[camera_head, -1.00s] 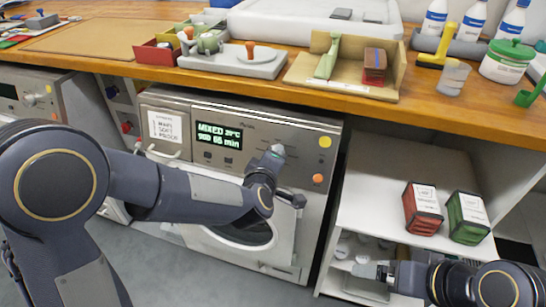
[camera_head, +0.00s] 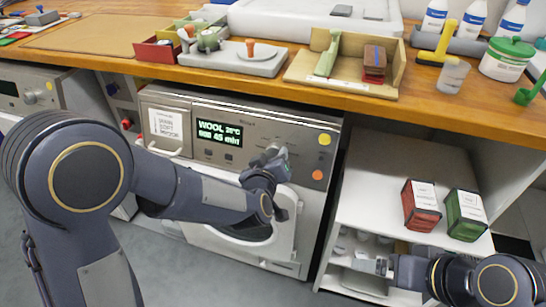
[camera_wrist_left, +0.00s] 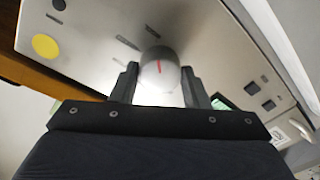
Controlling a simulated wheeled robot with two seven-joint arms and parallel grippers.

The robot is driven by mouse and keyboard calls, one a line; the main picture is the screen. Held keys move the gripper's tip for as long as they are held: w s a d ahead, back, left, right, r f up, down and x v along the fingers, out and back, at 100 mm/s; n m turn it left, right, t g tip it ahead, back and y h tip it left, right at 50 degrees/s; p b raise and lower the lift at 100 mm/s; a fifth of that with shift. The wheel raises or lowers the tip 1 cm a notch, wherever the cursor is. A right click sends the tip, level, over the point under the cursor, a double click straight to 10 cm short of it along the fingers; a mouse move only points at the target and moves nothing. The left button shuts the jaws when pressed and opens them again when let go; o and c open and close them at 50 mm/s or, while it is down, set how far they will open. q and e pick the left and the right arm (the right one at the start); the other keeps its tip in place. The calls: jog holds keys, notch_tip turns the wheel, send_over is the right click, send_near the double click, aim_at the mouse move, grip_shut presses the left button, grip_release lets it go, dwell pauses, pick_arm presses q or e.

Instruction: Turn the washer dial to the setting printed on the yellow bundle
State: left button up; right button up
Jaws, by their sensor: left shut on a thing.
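The washer (camera_head: 316,108) stands under the counter. Its lit display (camera_head: 219,133) reads WOOL, with 45 min below and a temperature too small to read surely. My left gripper (camera_head: 273,154) is at the washer's control panel, shut on the dial; the wrist view shows the round grey dial (camera_wrist_left: 160,68) with a red mark between the two fingers (camera_wrist_left: 160,85). I see no yellow bundle in these frames. My right gripper (camera_head: 374,265) is low by the shelf unit, partly seen, and its fingers are too small to judge.
A red bundle (camera_head: 421,205) and a green bundle (camera_head: 467,214) stand on the white shelf (camera_head: 375,190) to the right. The wooden counter (camera_head: 290,62) above carries trays, bottles and a tub. A white label (camera_head: 166,124) is on the washer's left.

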pick_arm(q)
jog(key=shift+f, duration=0.1)
dwell(0.3)
jog(key=o, duration=1)
jog(key=shift+c, duration=0.2)
jog(key=p+v, duration=0.1)
jog(key=v, duration=0.7)
